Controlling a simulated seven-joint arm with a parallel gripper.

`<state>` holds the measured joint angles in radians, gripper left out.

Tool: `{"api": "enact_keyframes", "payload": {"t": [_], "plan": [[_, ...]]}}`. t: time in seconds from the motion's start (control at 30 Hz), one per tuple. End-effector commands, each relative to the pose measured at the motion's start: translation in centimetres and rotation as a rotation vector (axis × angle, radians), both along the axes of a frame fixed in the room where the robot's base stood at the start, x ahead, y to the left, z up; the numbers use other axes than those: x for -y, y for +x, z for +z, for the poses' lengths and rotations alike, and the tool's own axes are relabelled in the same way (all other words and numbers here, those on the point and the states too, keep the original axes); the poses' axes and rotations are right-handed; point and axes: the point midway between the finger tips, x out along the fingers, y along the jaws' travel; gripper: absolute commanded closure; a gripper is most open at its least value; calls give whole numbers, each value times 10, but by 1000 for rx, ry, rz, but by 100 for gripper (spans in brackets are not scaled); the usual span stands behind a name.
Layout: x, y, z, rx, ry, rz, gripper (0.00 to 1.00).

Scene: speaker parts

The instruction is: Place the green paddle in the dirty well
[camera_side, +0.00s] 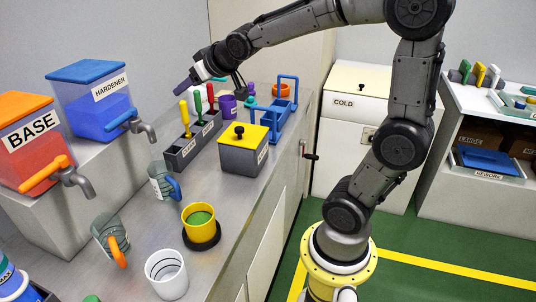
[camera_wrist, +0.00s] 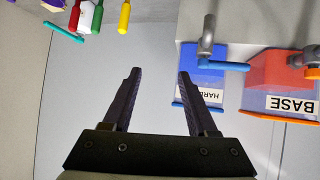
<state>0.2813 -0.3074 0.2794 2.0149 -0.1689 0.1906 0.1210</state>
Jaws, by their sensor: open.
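The green paddle (camera_side: 198,103) stands upright in a grey rack (camera_side: 181,154), between a yellow paddle (camera_side: 184,118) and a red paddle (camera_side: 210,96). The rack has small labels on its front that I cannot read, so I cannot tell which well is the dirty one. In the wrist view the green paddle (camera_wrist: 97,18) shows at the upper left, beside the red and yellow ones. My gripper (camera_side: 184,86) is in the air above and behind the rack, apart from the paddles. In the wrist view its fingers (camera_wrist: 158,75) are spread with nothing between them.
Hardener (camera_side: 88,110) and base (camera_side: 30,145) dispensers stand at the left. Cups, including a yellow one (camera_side: 201,230), stand in front. More paddles (camera_side: 480,73) are on the right shelf.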

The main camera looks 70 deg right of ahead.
Motion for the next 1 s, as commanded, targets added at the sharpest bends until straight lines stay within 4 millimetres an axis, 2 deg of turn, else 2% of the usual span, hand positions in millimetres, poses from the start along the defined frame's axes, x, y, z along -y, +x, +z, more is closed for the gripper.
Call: {"api": "enact_keyframes", "payload": {"t": [0.03,0.1,0.2,0.3,0.4,0.53,1.0], "plan": [[-29,-37,-2,-59,18,39,42],[-60,-86,-13,-153,46,85,42],[-92,-150,-34,-276,78,154,42],[-112,-200,-54,-370,100,212,42],[-122,-230,-67,-431,114,249,42],[-126,-245,-74,-463,121,266,42],[-125,-244,-74,-464,120,264,42]]}}
